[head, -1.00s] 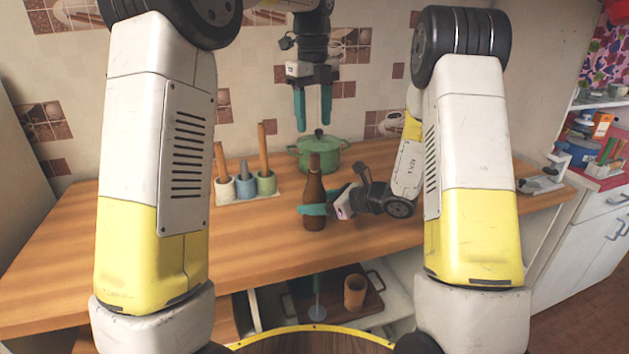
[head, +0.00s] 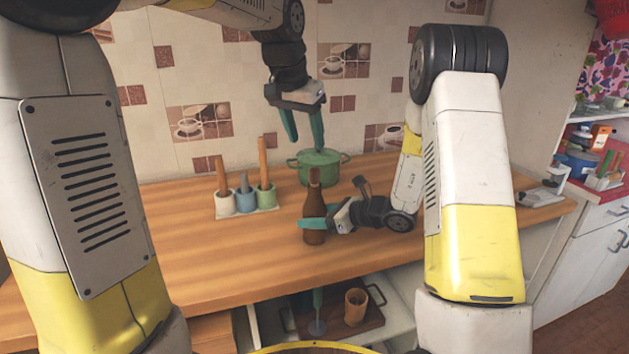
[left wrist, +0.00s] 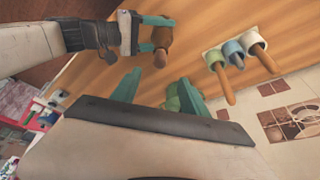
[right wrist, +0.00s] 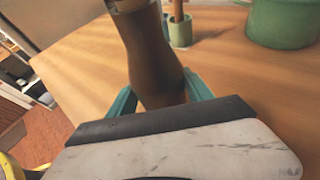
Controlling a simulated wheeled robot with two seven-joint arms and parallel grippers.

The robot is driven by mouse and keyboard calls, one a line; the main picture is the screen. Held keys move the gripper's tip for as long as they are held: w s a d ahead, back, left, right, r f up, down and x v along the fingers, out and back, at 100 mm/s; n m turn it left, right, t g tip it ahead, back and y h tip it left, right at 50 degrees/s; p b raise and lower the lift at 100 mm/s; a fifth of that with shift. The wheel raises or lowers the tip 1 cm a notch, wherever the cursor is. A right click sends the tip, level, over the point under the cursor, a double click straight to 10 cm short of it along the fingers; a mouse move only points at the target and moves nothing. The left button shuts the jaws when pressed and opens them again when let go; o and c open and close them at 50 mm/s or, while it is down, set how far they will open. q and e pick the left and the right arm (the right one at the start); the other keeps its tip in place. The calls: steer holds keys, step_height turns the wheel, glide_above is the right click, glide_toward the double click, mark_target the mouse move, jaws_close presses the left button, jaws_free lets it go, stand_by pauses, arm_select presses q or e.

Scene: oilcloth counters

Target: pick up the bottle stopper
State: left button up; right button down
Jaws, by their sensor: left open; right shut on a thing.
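A brown bottle (head: 315,203) stands upright on the wooden counter, its narrow top (head: 314,176) pointing up. I cannot clearly make out a separate stopper on it. My right gripper (head: 314,225) is shut on the bottle's lower body; the bottle also fills the middle of the right wrist view (right wrist: 152,55). My left gripper (head: 303,140) is open and empty, in the air above and behind the bottle. In the left wrist view the bottle (left wrist: 161,40) shows beyond the open fingers, off to the upper left of them.
A green lidded pot (head: 319,168) stands behind the bottle. A holder with three cups (head: 246,201) and upright wooden handles stands to the left. Below the counter edge, an open drawer holds a brown tray (head: 372,318) with a wooden cup (head: 355,304).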

mark_target(314, 168)
arm_select(q)
steer(key=shift+n, duration=0.5)
steer(key=x, duration=1.2)
jaws_close()
